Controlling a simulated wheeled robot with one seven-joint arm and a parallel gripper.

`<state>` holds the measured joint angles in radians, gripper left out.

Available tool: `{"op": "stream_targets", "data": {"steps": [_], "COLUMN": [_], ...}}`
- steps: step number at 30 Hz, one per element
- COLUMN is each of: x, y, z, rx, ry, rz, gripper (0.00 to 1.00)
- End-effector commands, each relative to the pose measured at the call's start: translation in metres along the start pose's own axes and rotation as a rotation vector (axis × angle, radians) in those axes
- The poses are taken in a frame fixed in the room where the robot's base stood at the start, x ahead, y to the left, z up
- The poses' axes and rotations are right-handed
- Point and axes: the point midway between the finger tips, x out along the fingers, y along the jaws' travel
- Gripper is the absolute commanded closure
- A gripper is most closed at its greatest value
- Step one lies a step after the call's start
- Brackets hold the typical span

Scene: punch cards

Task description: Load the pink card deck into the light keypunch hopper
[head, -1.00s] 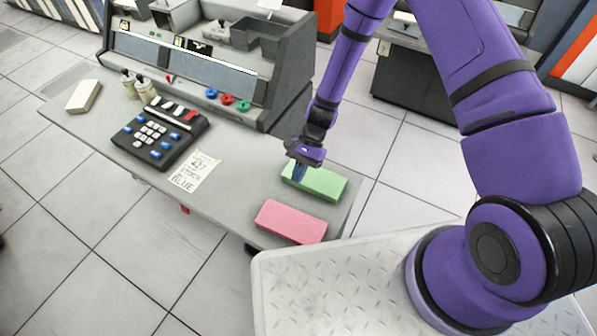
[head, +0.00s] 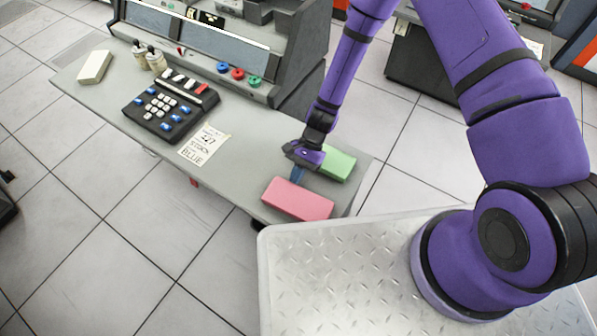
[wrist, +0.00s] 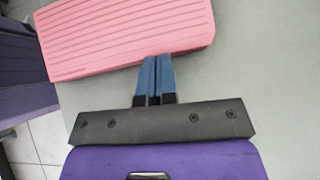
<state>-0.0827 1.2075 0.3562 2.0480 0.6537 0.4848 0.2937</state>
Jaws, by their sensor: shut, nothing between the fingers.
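The pink card deck (head: 297,200) lies flat near the front right corner of the grey desk. It also shows in the wrist view (wrist: 125,35), just beyond my fingertips. My gripper (head: 298,174) is shut and empty, its blue fingers pointing down at the deck's far edge; in the wrist view the fingertips (wrist: 158,62) meet or overlap the deck's edge, and I cannot tell if they touch. The grey keypunch machine (head: 210,40) stands at the back of the desk, its top cut off by the picture edge. I cannot make out which part is the light hopper.
A green card deck (head: 338,163) lies just behind the pink one, partly covered by my gripper. A dark keypad (head: 168,107), a handwritten note (head: 204,145), two small bottles (head: 148,57) and a cream block (head: 95,67) are on the desk (head: 235,175). Bare desk lies left of the pink deck.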

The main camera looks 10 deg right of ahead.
Motion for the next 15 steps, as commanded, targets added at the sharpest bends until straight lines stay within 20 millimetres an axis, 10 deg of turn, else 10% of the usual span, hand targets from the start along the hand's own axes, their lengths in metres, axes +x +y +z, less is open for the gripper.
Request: {"op": "stream_targets", "data": {"steps": [15], "x": [0.053], "y": [0.001], "z": [0.053], "rx": [0.0], "ry": [-0.003], "rz": [0.003], "gripper": [1.0]}}
